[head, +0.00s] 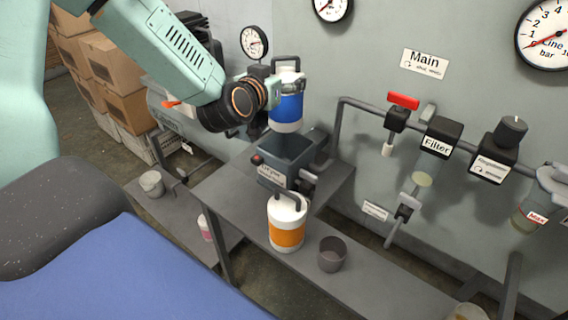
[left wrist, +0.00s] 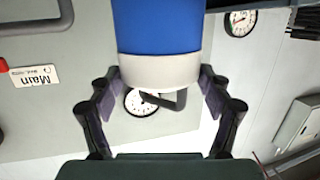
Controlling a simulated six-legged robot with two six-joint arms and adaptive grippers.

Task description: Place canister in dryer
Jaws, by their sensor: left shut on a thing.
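A white canister with a blue band (head: 286,107) is held upright above the dryer in the head view. It also shows in the left wrist view (left wrist: 157,30), between the fingers. My left gripper (head: 272,92) is shut on this canister. The dryer (head: 287,158) is a grey open-topped box on the bench, just below the canister. A second canister, white with an orange band (head: 286,234), stands on the bench in front of the dryer. My right gripper is not in view.
A grey cup (head: 332,254) stands right of the orange-banded canister. A pipe with a red-handled valve (head: 403,101) and a filter (head: 441,137) runs along the wall at right. Cardboard boxes (head: 110,60) are stacked at back left. A bucket (head: 151,183) sits at left.

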